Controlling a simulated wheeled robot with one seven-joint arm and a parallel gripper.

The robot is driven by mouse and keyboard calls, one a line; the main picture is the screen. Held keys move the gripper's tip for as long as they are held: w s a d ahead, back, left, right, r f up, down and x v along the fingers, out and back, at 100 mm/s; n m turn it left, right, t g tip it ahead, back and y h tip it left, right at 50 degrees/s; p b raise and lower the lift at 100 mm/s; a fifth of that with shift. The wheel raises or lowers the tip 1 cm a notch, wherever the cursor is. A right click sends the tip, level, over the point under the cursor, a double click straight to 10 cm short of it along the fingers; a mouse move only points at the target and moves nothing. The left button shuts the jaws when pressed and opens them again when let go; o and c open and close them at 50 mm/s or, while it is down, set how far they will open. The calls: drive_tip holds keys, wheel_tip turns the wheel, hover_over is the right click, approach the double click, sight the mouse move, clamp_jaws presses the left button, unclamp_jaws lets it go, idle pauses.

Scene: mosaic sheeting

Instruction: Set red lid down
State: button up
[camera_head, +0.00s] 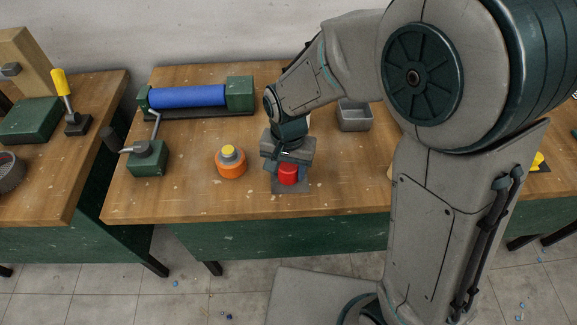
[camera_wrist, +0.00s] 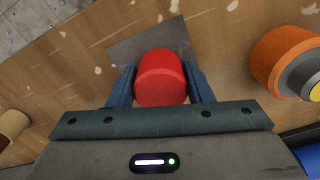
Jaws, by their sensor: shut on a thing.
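The red lid (camera_head: 288,174) is a short red cylinder near the front edge of the middle bench. In the wrist view the red lid (camera_wrist: 161,78) sits between the two blue fingers of my gripper (camera_wrist: 161,88), which are shut on it. In the head view my gripper (camera_head: 288,170) points down over a flat grey plate (camera_head: 290,188). The grey plate also shows behind the lid in the wrist view (camera_wrist: 135,48). I cannot tell whether the lid touches the plate.
An orange round container (camera_head: 231,167) with a grey and yellow top stands left of my gripper. A blue roller (camera_head: 187,96) in a green frame with a crank lies behind. Bare bench lies around the plate.

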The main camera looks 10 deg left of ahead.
sight(288, 165)
drive_tip(key=shift+f, duration=0.1)
drive_tip(key=shift+f, duration=0.15)
drive_tip(key=o, duration=1)
wheel_tip(288, 165, up, 13)
drive_tip(key=shift+f, duration=0.2)
drive_tip(key=s+d+t, duration=0.1)
drive_tip(key=s+d, duration=0.2)
drive_tip(key=d, duration=0.8)
drive_tip(key=s+d+t, duration=0.2)
drive_tip(key=s+d, duration=0.2)
drive_tip(key=d, duration=0.8)
drive_tip(key=shift+s+r+n, duration=0.3)
drive_tip(key=shift+r+n, duration=0.1)
